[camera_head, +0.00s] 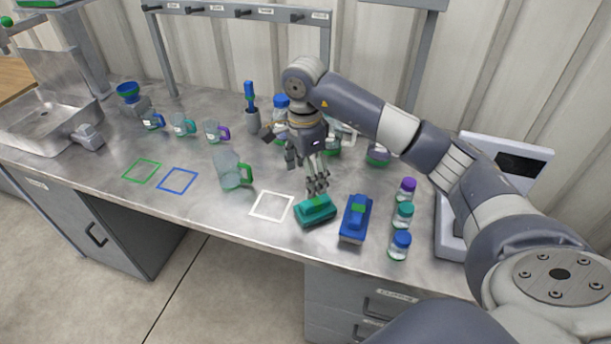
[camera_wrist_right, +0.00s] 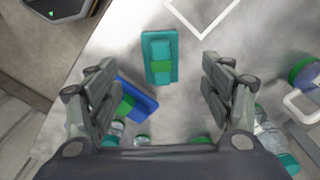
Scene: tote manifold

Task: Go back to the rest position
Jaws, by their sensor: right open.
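My right gripper (camera_head: 318,187) reaches over the bench from the right and points down, just above and behind a teal block with a green top piece (camera_head: 315,211). In the right wrist view the fingers of the right gripper (camera_wrist_right: 155,75) are spread wide, with nothing between them. The teal block (camera_wrist_right: 160,58) lies ahead of the fingers on the bench, apart from them. A blue block with a green top piece (camera_head: 355,218) lies to its right and also shows in the right wrist view (camera_wrist_right: 138,97). My left gripper is out of view.
Small capped jars (camera_head: 402,215) stand at the right near a white device (camera_head: 450,220). Bottles behind my wrist are partly hidden. A metal rack (camera_head: 245,12) spans the back.

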